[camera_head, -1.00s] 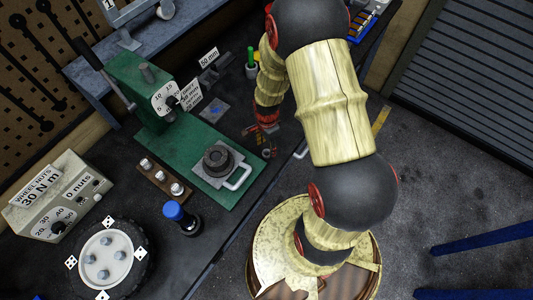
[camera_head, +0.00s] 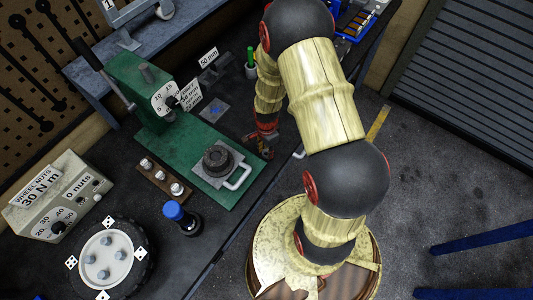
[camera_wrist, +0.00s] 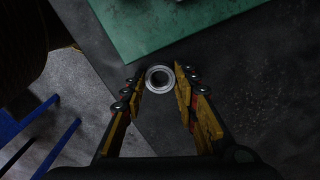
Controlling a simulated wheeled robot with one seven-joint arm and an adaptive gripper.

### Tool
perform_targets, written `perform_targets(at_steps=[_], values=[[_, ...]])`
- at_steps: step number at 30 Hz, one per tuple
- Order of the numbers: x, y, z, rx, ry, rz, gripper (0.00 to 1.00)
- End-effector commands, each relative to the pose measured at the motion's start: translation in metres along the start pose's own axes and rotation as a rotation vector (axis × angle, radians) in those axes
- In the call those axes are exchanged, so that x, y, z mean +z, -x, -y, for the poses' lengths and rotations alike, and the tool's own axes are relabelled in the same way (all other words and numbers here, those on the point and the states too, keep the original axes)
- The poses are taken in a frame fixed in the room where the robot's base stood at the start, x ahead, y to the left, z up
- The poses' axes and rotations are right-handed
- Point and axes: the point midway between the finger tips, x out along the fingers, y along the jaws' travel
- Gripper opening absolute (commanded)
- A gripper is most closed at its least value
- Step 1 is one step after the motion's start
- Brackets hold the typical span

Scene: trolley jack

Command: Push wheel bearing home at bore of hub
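The wheel bearing, a small silver ring (camera_wrist: 160,79) with a dark centre, shows on the dark bench top in the wrist view, beside the green base's edge. My gripper (camera_wrist: 160,72) is open, with one finger on each side of the ring; I cannot tell whether either touches it. In the head view my gripper (camera_head: 262,148) is low over the bench, right of the green press, and largely hides the bearing. The hub, a dark round part with an open bore (camera_head: 217,157), sits on a grey plate (camera_head: 229,174) with a pale handle on the press base.
The green arbor press (camera_head: 135,85) stands behind the hub with its lever up left. A block with silver pieces (camera_head: 160,178), a blue-capped bottle (camera_head: 180,217), a wheel (camera_head: 106,255) and a wheel-nut box (camera_head: 60,195) are at left. A green-topped holder (camera_head: 251,64) stands behind my arm.

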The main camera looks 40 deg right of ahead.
Motion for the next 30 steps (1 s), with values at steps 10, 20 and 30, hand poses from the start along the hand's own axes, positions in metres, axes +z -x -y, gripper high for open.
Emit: perform_targets(at_steps=[10, 20, 30], values=[[0.000, 0.000, 0.000, 0.000, 0.000, 0.000, 0.08], [0.000, 0.001, 0.000, -0.001, 0.000, 0.000, 0.02], [-0.001, 0.029, 0.002, -0.006, 0.000, -0.001, 0.02]])
